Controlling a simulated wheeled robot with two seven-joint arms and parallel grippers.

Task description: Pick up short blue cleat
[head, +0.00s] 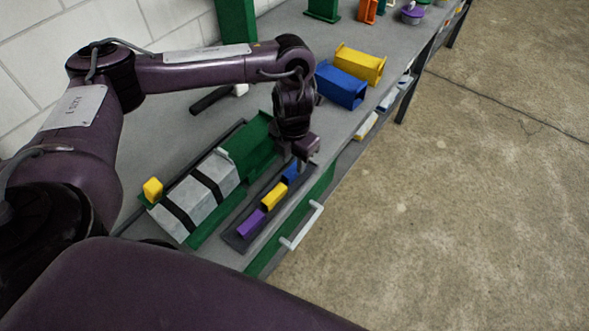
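The short blue cleat (290,173) lies at the far end of a narrow dark tray (234,240), in line with a yellow cleat (274,197) and a purple cleat (251,223). My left gripper (296,163) points down right at the blue cleat and covers its far end. The fingers are small and partly hidden, so I cannot tell whether they are open or touch the cleat. My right gripper is not in view.
Left of the tray is a green fixture (245,147) with grey duct pieces (190,200) under black straps. A yellow block (153,190) stands by it. Blue (341,86) and yellow (360,64) ducts stand farther along the bench. A white handle (303,225) sticks out in front.

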